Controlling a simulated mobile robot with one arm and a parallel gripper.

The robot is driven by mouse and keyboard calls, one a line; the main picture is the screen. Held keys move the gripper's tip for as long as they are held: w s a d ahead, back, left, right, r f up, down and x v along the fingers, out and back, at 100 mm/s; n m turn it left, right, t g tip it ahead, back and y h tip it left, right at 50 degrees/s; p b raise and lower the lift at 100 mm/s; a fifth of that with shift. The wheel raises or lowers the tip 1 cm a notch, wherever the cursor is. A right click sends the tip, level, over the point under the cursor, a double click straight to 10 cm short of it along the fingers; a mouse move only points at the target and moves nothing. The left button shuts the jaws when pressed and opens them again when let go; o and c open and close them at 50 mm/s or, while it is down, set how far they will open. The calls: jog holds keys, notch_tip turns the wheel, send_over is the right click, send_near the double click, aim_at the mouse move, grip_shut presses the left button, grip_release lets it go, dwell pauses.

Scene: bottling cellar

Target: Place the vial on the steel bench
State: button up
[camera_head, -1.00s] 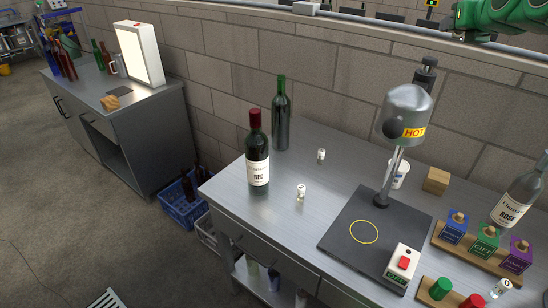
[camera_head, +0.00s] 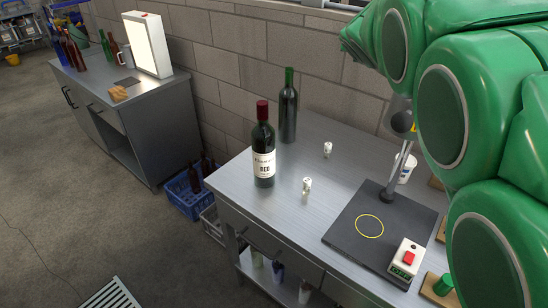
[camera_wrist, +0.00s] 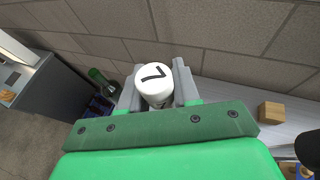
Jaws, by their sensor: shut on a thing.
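My gripper (camera_wrist: 157,88) is shut on a vial (camera_wrist: 154,80) in the wrist view. The vial has a white cap with a dark mark, seen from its top end; most of its body is hidden below the cap. In the head view my green arm fills the right side, and the gripper and held vial are out of sight. The steel bench (camera_head: 243,190) runs along the wall. Two other small white-capped vials stand on it, one nearer the front (camera_head: 307,185) and one further back (camera_head: 327,149).
A red-capped wine bottle (camera_head: 263,155) and a dark green bottle (camera_head: 288,110) stand on the bench's left half.

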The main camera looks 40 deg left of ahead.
jog(key=s+a+f+m+h, duration=0.1)
jog(key=s+a+f, duration=0.3)
jog(key=a, duration=0.3)
jog(key=s+a+f, duration=0.3)
jog(key=a, duration=0.4)
send_over(237, 172)
notch_tip(237, 172, down, 13)
jog(key=shift+t, duration=0.3)
jog(key=shift+w+f, duration=0.1)
jog(key=shift+f, duration=10.9)
jog(key=shift+f, duration=0.1)
jog(key=o, duration=1)
jog(key=shift+o, duration=0.2)
